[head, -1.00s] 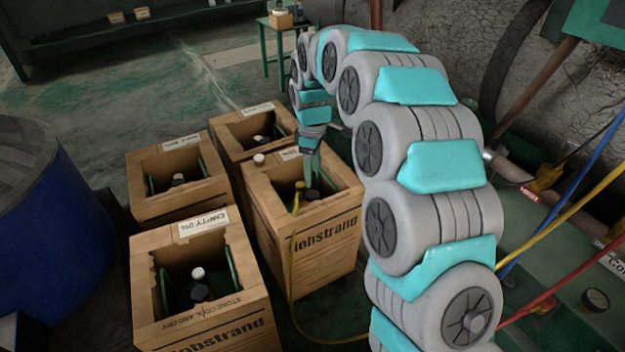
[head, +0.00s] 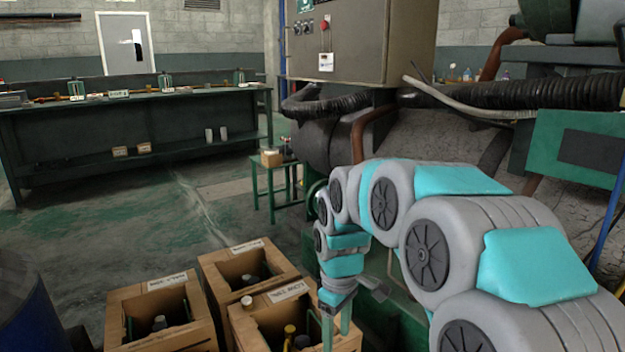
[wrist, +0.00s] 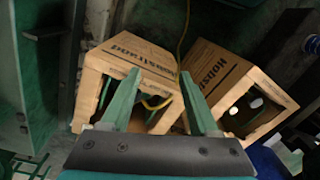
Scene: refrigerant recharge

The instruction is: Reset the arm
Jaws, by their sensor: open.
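My gripper (head: 337,325) hangs from my arm at the right edge of a cardboard box (head: 346,340) in the head view. Its green fingers point down, and their tips are partly cut off by the frame. In the wrist view my gripper (wrist: 163,95) has its two fingers spread apart with nothing held between them. A yellow hose end (head: 290,335) and a dark bottle top show inside that box, left of the fingers. The yellow hose (wrist: 158,104) also shows in the wrist view, in the box beyond the fingers.
More cardboard boxes with bottles stand left, including a front-left box (head: 120,315) and a back box (head: 215,268). A blue drum (head: 35,320) is at lower left. A small green table (head: 270,188) and large machinery stand behind my arm. Open floor lies towards the long bench (head: 130,98).

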